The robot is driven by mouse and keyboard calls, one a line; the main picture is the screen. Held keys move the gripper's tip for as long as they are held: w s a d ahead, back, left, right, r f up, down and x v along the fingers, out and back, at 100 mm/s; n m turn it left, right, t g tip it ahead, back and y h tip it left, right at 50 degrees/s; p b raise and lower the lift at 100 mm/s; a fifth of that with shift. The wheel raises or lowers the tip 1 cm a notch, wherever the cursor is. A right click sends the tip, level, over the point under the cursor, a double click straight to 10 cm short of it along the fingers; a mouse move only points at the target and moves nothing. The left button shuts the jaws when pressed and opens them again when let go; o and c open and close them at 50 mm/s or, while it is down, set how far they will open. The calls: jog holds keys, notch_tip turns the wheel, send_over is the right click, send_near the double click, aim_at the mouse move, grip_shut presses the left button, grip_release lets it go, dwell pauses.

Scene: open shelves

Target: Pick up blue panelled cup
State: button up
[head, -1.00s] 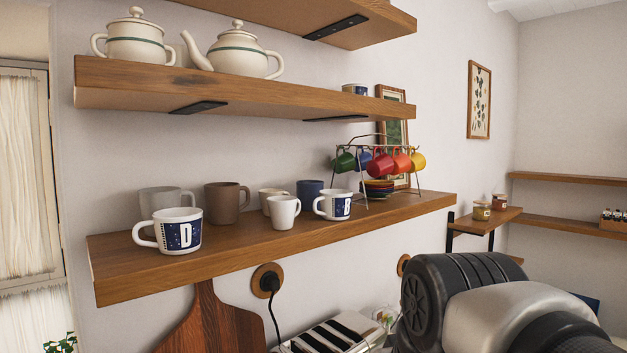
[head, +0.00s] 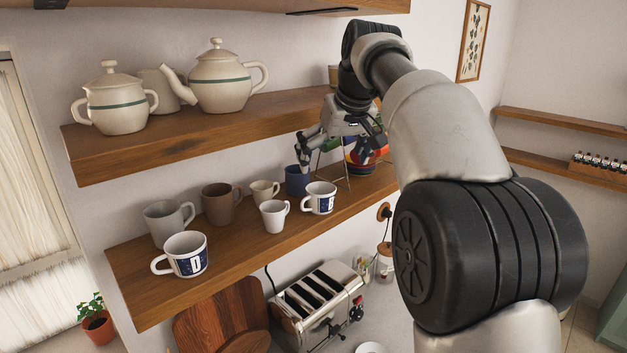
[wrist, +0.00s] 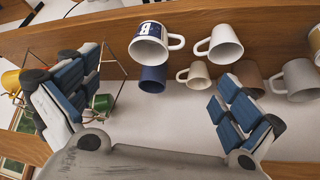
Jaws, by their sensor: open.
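The blue cup (head: 296,181) stands upright on the lower wooden shelf, behind the white mug with a blue letter panel (head: 320,197). My gripper (head: 330,158) is open and empty, above and to the right of the blue cup, by the cup rack. One finger is close to the cup's rim and partly covers it in the head view; I cannot tell whether they touch. In the wrist view the blue cup (wrist: 152,79) appears upside down between the spread fingers, beyond them, with the lettered mug (wrist: 150,45) next to it.
A white cup (head: 274,215), a cream cup (head: 264,190), a brown mug (head: 220,203), a grey mug (head: 167,222) and a "D" mug (head: 186,255) stand to the left. The upper shelf (head: 190,140) overhangs. A wire rack (wrist: 118,62) with coloured cups is close by.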

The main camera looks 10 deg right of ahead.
send_near(319, 199)
jog(key=x, duration=0.2)
jog(key=w+x, duration=0.1)
jog(key=x, duration=0.3)
jog(key=shift+w+r, duration=0.15)
jog(key=shift+w, duration=0.1)
jog(key=shift+d+p+x, duration=0.15)
jog(key=shift+p+x, duration=0.05)
jog(key=shift+x, duration=1.2)
jog(key=shift+d+p+x, duration=0.15)
jog(key=shift+x, duration=1.2)
jog(key=shift+s, duration=0.15)
jog(key=c, duration=1.1)
